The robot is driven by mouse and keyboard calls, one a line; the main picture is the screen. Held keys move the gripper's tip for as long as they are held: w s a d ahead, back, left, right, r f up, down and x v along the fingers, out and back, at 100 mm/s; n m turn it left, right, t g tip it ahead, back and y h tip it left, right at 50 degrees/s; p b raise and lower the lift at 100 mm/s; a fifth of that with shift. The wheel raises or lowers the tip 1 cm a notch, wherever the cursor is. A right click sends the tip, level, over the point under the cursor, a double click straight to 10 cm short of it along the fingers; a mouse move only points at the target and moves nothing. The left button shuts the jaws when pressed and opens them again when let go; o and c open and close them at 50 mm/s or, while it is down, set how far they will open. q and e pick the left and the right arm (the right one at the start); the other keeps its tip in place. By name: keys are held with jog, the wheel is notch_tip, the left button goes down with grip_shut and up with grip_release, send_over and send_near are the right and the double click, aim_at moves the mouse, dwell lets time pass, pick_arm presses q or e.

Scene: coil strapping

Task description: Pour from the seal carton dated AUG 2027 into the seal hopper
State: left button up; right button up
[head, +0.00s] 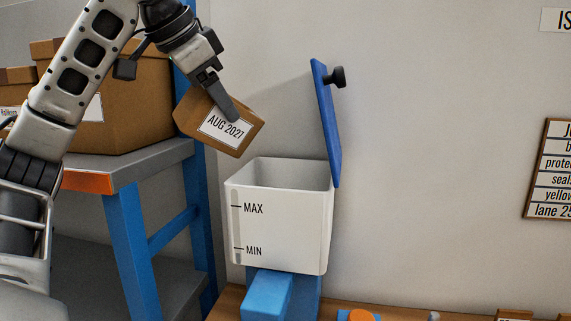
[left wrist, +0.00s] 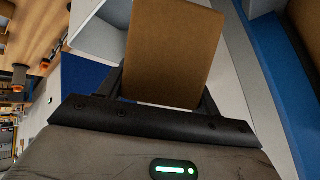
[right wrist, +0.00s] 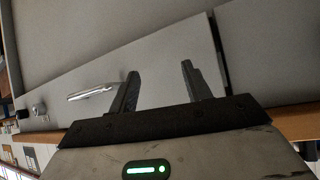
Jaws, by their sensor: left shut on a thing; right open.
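The seal carton (head: 238,140) is a brown box with a white label reading AUG 2027. My left gripper (head: 226,108) is shut on it and holds it tilted, above and to the left of the seal hopper's opening. The carton (left wrist: 168,50) also shows between the fingers in the left wrist view. The seal hopper (head: 290,228) is a white bin with MAX and MIN marks, and its blue lid (head: 327,125) stands open. Its contents are not visible. My right gripper (right wrist: 160,85) is open and empty in the right wrist view.
A blue-legged shelf (head: 165,160) at left bears brown cartons (head: 135,105). The hopper sits on a blue stand (head: 275,293) above a wooden bench (head: 225,303). A lettered board (head: 550,170) hangs on the right wall. The space right of the lid is clear.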

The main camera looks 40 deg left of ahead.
aim_at(240, 132)
pick_arm(q)
jog(key=shift+w+d+r, duration=0.1)
jog(key=shift+w+d, duration=0.05)
jog(key=shift+d, duration=0.1)
jog(key=shift+w+d+g+y+p, duration=0.1)
jog(key=shift+w+g+y+p, duration=0.1)
jog(key=shift+g+y+p, duration=0.25)
jog(key=shift+w+d, duration=0.15)
jog(key=shift+d, duration=0.05)
jog(key=shift+w+r+m+g+y+p, duration=0.15)
jog(key=shift+m+g+y+p, duration=0.15)
jog(key=shift+g+p, duration=0.25)
jog(key=shift+w+d+r+g+y+p, duration=0.2)
jog(key=shift+g+y+p, duration=0.1)
jog(key=shift+p, duration=0.45)
pick_arm(e)
jog(key=shift+s+d+r, duration=0.3)
jog(key=shift+d+r, duration=0.25)
jog(key=shift+r, duration=0.25)
pick_arm(q)
jog(key=shift+w+d+f, duration=0.15)
jog(key=shift+d+f, duration=0.05)
jog(key=shift+g+y, duration=0.25)
jog(key=shift+g, duration=0.05)
pick_arm(e)
jog(key=shift+w, duration=0.1)
pick_arm(q)
jog(key=shift+w+d+f+m+g, duration=0.2)
jog(key=shift+w+f+m+g, duration=0.05)
jog(key=shift+m+g, duration=0.05)
